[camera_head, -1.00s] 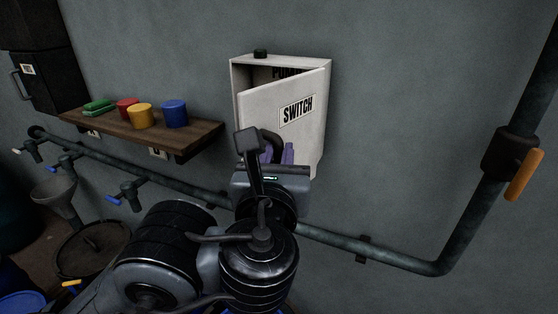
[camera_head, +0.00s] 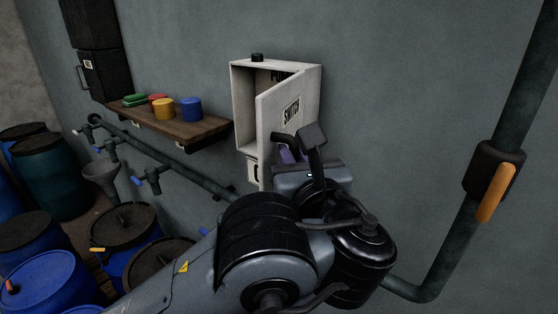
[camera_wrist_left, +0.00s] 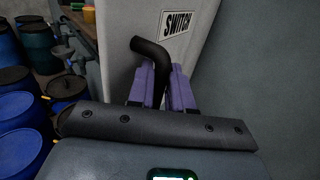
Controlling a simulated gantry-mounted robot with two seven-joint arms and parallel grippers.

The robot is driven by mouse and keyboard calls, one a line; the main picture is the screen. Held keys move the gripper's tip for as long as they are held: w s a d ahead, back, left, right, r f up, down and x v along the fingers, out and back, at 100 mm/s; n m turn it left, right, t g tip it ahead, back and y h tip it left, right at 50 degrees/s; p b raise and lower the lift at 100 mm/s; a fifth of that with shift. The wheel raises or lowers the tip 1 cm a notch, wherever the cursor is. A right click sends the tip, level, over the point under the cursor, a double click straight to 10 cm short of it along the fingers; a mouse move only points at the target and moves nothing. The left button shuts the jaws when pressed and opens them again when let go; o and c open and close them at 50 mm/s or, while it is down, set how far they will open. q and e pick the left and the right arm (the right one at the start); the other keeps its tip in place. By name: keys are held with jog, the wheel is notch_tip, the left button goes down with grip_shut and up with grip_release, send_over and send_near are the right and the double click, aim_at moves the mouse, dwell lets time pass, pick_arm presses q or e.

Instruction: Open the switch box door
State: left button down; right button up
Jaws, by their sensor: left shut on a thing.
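The white switch box (camera_head: 243,101) is fixed to the grey wall, right of the shelf. Its door (camera_head: 272,142), labelled SWITCH, stands well open, hinged on the right, with its free edge swung out from the box. My left gripper (camera_head: 288,154) is at the door's outer face, its purple fingers shut on the black bent door handle (camera_wrist_left: 150,50). The fingers also show in the left wrist view (camera_wrist_left: 162,82), one on each side of the handle. My left wrist and forearm hide what lies below the door. My right gripper is not in view.
A wooden shelf (camera_head: 190,135) with coloured tubs stands left of the box. Pipes with taps (camera_head: 150,175) run along the wall below. Blue barrels (camera_head: 45,280) stand at lower left. An orange lever (camera_head: 495,193) is on the right pipe. The wall right of the door is clear.

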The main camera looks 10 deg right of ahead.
pick_arm(q)
jog(key=shift+w+a+f, duration=0.2)
jog(key=shift+w+f, duration=0.15)
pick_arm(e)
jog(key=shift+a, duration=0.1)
pick_arm(q)
jog(key=c, duration=1.4)
grip_release()
jog(key=shift+c, duration=0.2)
jog(key=shift+o, duration=1.3)
jog(key=shift+w+d+r, duration=0.1)
jog(key=shift+w+r, duration=0.05)
jog(key=shift+r, duration=0.1)
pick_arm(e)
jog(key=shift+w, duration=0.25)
pick_arm(q)
jog(key=shift+s+d, duration=0.1)
jog(key=shift+s, duration=0.1)
